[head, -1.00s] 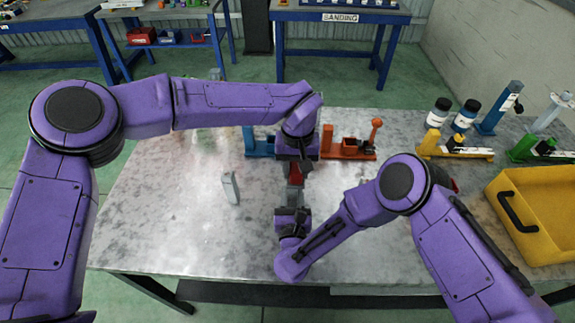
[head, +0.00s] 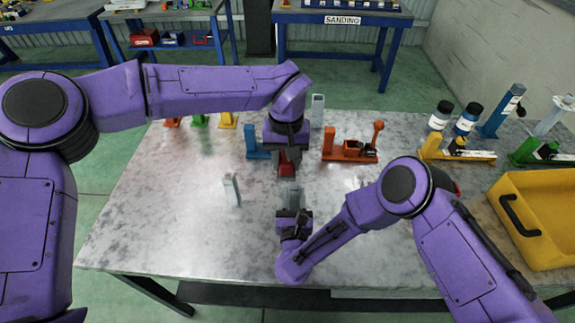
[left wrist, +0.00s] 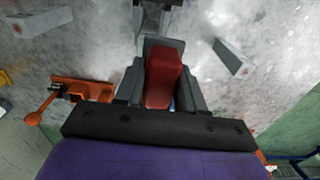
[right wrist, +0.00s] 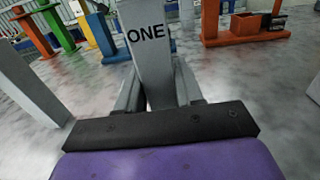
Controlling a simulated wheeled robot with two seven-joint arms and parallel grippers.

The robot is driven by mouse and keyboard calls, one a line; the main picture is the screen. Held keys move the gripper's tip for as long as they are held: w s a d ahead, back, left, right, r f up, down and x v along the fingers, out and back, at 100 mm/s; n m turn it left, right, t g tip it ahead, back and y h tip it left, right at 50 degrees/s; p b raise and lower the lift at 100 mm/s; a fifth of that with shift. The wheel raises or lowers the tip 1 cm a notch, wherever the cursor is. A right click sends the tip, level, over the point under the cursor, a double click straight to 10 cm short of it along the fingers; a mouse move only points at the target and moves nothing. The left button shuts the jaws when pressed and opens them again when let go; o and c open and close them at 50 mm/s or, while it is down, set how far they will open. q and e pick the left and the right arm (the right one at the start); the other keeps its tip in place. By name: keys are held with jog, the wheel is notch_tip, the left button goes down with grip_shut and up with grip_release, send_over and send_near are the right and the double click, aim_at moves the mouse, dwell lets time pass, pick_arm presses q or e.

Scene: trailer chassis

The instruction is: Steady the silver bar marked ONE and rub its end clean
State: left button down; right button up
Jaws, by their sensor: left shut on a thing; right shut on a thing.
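My right gripper (head: 293,214) is shut on the silver bar marked ONE (head: 294,194), near the middle of the table. The black ONE shows on the bar in the right wrist view (right wrist: 148,65), where its upper end is cut off. My left gripper (head: 287,170) is shut on a red block (head: 286,164), also clear in the left wrist view (left wrist: 163,78). The red block is just beyond the bar's end in the head view, seemingly with a small gap. The bar shows partly at the top of the left wrist view (left wrist: 152,17).
Another silver bar (head: 231,190) stands to the left, and one (head: 317,110) stands behind. Blue (head: 257,145) and orange (head: 350,150) fixtures flank my left gripper. A yellow bin (head: 540,215) and bottles (head: 467,118) are at right. The table's front left is clear.

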pick_arm(q)
jog(key=shift+r, duration=1.9)
pick_arm(e)
jog(key=o, duration=1.4)
pick_arm(q)
jog(key=shift+r+p, duration=0.85)
jog(key=shift+p, duration=0.05)
pick_arm(e)
jog(key=shift+s+d, duration=0.15)
jog(key=shift+s, duration=3.9)
jog(key=o, duration=0.4)
jog(key=shift+o, duration=0.2)
notch_tip(320, 180, up, 10)
